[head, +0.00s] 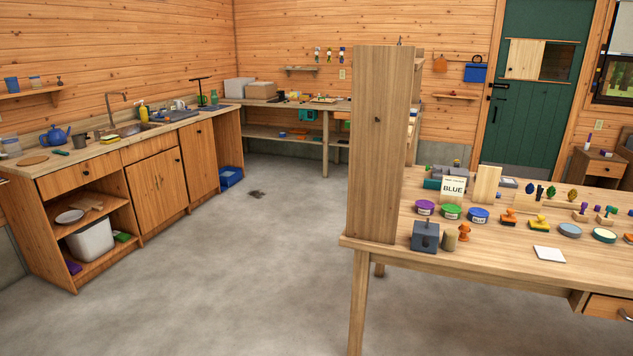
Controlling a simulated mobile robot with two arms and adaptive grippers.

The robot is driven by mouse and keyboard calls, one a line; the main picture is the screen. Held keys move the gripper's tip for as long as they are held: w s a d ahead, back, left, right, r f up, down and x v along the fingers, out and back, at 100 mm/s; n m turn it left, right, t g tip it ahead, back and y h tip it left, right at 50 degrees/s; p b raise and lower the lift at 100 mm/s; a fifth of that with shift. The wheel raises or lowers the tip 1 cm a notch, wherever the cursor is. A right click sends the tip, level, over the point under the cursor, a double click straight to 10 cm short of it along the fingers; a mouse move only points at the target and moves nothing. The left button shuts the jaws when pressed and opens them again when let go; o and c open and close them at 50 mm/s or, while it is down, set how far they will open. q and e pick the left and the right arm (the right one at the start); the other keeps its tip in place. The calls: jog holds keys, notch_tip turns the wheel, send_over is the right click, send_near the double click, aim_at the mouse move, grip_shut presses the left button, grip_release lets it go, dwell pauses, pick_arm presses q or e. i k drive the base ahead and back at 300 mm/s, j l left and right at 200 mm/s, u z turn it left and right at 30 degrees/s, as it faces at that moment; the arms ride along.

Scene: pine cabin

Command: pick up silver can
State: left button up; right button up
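I cannot clearly make out a silver can. A small dark grey cylinder (79,141) stands on the kitchen counter at the left, beside the blue teapot; it is too small to tell whether it is a can or a mug. A pale silvery shape (179,104) near the back of the same counter is also too small to identify. Neither of my grippers is in view.
A blue teapot (54,137) and a sink (132,129) share the wooden counter (28,168). A workbench (335,103) stands at the back. A desk (500,257) with a tall wooden panel (378,150) blocks the right.

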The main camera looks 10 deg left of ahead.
aim_at(78, 140)
jog(key=i+j+u, duration=0.2)
jog(key=i+u, duration=0.25)
jog(key=i, duration=0.25)
jog(key=i+u, duration=0.5)
jog(key=i, duration=0.2)
jog(key=i+l+u, duration=0.3)
jog(key=i+u, duration=0.15)
jog(key=i, duration=1.4)
jog(key=i+z, duration=0.1)
jog(key=i, duration=1.05)
jog(key=i+l+u, duration=0.2)
jog(key=i, duration=0.35)
jog(key=i+l+u, duration=0.15)
jog(key=i, duration=0.35)
jog(key=i+l+u, duration=0.15)
jog(key=u, duration=0.25)
jog(key=i+l+u, duration=0.15)
jog(key=u, duration=0.2)
